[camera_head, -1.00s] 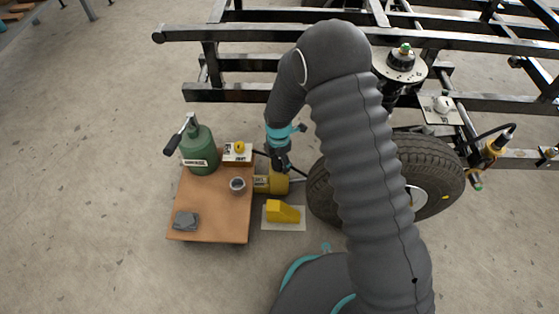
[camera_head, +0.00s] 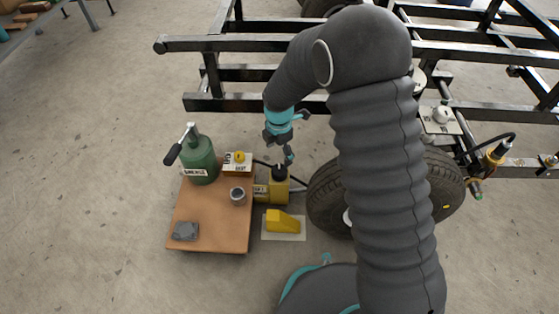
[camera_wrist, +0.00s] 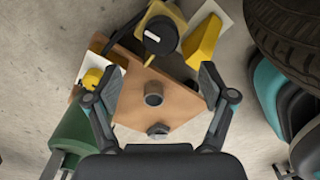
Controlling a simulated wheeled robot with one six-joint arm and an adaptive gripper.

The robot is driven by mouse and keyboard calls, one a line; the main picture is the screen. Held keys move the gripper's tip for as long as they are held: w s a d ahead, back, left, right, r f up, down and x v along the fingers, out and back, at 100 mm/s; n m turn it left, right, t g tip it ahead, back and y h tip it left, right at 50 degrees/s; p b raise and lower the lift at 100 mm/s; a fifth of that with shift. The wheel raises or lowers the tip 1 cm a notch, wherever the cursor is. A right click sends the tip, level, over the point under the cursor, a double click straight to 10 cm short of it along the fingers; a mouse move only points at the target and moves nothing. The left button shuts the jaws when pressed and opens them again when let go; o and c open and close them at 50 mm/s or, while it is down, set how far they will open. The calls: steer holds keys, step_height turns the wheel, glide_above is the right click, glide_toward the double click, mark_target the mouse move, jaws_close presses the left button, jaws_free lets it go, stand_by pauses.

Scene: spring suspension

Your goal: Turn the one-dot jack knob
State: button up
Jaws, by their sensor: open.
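A yellow jack (camera_head: 279,188) with a black knob (camera_head: 279,172) on top stands right of the wooden board. In the wrist view the black knob (camera_wrist: 160,35) carries a white line. A small yellow knob (camera_head: 239,156) sits on a labelled white plate at the board's back edge; it also shows in the wrist view (camera_wrist: 92,77). I cannot make out dots on any knob. My gripper (camera_head: 289,153) is above the yellow jack, apart from it.
A yellow wedge (camera_head: 282,222) lies on a white sheet. A tyre (camera_head: 325,200) and black frame (camera_head: 250,104) stand right and behind.

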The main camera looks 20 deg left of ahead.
steer(key=shift+r, duration=0.9)
